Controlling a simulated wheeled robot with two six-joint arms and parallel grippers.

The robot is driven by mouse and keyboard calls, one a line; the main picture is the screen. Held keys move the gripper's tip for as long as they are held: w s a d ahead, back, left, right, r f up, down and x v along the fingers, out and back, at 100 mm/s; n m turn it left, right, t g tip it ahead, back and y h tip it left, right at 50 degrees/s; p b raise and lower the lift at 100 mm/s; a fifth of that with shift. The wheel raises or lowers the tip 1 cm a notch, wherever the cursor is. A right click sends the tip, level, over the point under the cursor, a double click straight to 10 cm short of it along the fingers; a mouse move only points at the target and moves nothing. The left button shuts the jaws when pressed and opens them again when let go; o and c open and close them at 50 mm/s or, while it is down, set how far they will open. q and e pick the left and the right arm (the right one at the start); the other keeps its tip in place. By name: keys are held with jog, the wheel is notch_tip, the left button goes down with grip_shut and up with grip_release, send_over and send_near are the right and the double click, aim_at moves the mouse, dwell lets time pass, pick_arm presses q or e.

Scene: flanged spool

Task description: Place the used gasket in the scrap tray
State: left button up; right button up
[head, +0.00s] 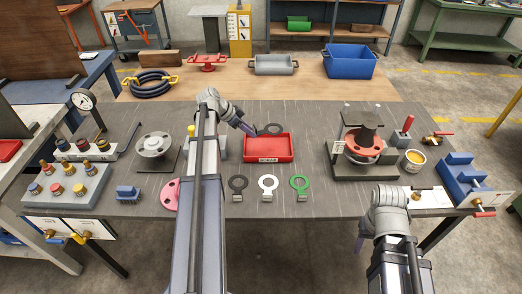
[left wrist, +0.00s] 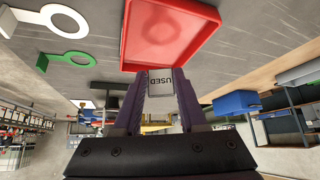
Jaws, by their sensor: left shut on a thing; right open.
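My left gripper (head: 247,129) is shut on the tab of the used gasket (head: 272,129), a dark ring at the far edge of the red scrap tray (head: 268,149). In the left wrist view, the fingers (left wrist: 160,85) grip a pale tab marked USED (left wrist: 160,82), close to the rim of the red tray (left wrist: 170,30); the ring itself is not visible there. The tray looks empty. Whether the gasket touches the tray, I cannot tell.
Three more ring gaskets, dark (head: 238,184), white (head: 268,184) and green (head: 300,184), lie in front of the tray. A flanged spool stand (head: 362,150) is on the right, and a grey flange (head: 153,145) on the left. Bare bench top lies right of the tray.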

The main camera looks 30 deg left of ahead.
pick_arm(q)
notch_tip(320, 180, down, 6)
jog(key=b, duration=0.5)
jog(key=shift+f+b, duration=0.15)
jog(key=shift+b, duration=0.2)
notch_tip(320, 180, down, 4)
jog(key=b, duration=0.3)
jog(key=shift+r, duration=0.25)
jog(key=shift+b, duration=0.3)
jog(key=shift+f, duration=0.15)
jog(key=o, duration=0.8)
jog(key=shift+c, duration=0.2)
